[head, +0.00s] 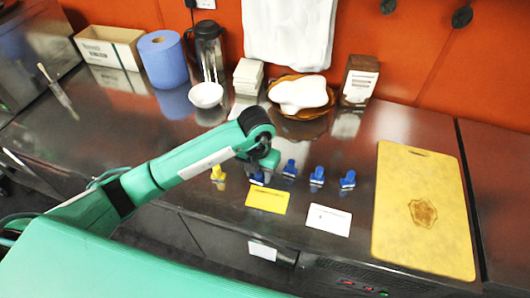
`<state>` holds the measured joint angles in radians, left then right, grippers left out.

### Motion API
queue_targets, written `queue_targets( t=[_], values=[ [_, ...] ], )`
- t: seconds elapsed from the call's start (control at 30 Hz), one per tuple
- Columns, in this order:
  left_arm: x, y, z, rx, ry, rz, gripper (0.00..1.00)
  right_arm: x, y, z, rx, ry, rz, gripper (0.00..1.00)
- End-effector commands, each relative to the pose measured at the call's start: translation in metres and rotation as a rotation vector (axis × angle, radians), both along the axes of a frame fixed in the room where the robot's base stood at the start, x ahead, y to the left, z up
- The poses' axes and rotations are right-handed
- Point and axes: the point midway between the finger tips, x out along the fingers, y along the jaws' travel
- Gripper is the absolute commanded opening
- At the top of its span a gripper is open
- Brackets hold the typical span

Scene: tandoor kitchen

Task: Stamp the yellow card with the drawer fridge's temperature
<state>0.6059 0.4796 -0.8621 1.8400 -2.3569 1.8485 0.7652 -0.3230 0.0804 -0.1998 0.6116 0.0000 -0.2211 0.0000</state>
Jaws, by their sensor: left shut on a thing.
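The yellow card (267,200) lies flat near the front edge of the dark counter. My left gripper (258,176) is just behind the card, pointing down and shut on a small blue stamp (257,180), which is mostly hidden by the gripper. To its right stand more blue stamps: one close by (290,169), one in the middle (317,177) and one at the right (348,180). Below the counter is a dark front panel with small red lights (362,290), too small to read. My right gripper is out of view.
A white card (328,219) lies right of the yellow card. A large yellow cutting board (424,210) covers the right. A white bowl (206,95), flask (211,50), blue roll (163,60) and plate with a white lump (300,93) stand behind.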

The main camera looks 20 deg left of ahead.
Motion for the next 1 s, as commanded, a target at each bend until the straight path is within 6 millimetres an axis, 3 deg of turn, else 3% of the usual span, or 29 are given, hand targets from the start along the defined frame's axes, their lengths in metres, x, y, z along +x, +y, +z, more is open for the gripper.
queue_targets(
  t=[0.13, 0.4, 0.8, 1.0],
  values=[
    [-0.005, 0.004, -0.01, 0.004, -0.001, 0.011, 0.27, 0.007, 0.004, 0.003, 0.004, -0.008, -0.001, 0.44],
    [-0.006, 0.004, -0.026, 0.003, 0.0, 0.012, 0.27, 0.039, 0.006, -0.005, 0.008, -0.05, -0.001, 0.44],
    [-0.006, 0.003, -0.066, 0.003, 0.0, 0.011, 0.27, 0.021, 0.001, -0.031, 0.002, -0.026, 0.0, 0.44],
    [-0.005, 0.004, -0.071, 0.004, -0.002, 0.012, 0.27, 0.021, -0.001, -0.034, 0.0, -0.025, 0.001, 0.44]
  ],
)
